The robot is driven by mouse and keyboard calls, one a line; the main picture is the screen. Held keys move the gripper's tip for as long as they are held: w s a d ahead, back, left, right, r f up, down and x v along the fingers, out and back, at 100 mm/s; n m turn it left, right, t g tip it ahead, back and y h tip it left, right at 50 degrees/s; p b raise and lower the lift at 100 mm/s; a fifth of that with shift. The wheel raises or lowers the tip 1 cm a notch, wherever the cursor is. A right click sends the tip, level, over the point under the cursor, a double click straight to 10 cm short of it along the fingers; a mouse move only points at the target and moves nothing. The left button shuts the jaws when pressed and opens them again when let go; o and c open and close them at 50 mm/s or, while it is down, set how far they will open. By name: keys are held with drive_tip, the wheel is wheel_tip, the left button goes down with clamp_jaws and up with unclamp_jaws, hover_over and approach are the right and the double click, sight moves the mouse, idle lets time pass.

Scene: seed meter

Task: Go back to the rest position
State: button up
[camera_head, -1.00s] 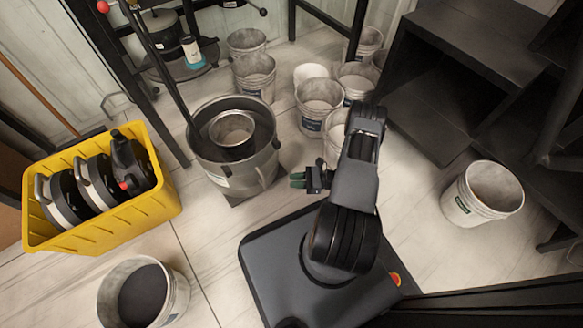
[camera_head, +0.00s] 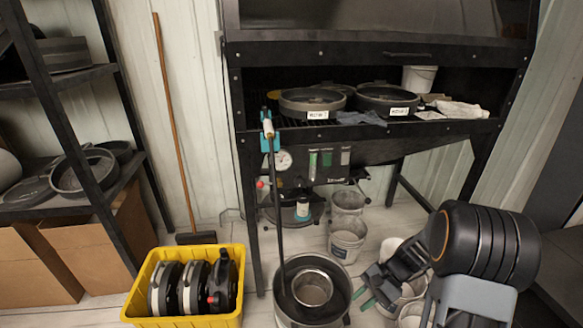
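The arm is folded, with a large black joint at the right. The fingertips show just right of a large grey drum (camera_head: 338,312) that has a metal cylinder (camera_head: 312,289) inside it. I cannot tell how far the gripper is from the drum's rim.
A yellow crate (camera_head: 196,321) with black-and-silver discs stands at the lower left. White buckets (camera_head: 347,238) stand behind my gripper. A black bench (camera_head: 370,137) with round pans is at the back. A shelf rack (camera_head: 62,110) and a broom (camera_head: 174,120) are at the left.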

drive_tip(key=s+r+n+t+h+p, duration=0.2)
drive_tip(key=r+p, duration=0.4)
drive_tip(key=r, duration=0.6)
drive_tip(key=s+a+r+n+t+h+p, duration=0.1)
drive_tip(key=r+p, duration=0.5)
drive_tip(key=r, duration=0.6)
drive_tip(key=s+a+r+n+t+h+p, duration=0.1)
drive_tip(key=s+r+n+t+h+p, duration=0.2)
drive_tip(key=r, duration=0.9)
drive_tip(key=s+n+h+p, duration=0.1)
drive_tip(key=n+h+p, duration=0.1)
drive_tip(key=shift+s+a+n+t+h+p, duration=0.2)
drive_tip(key=shift+s+n+t+h+p, duration=0.1)
drive_tip(key=shift+n+p, duration=0.1)
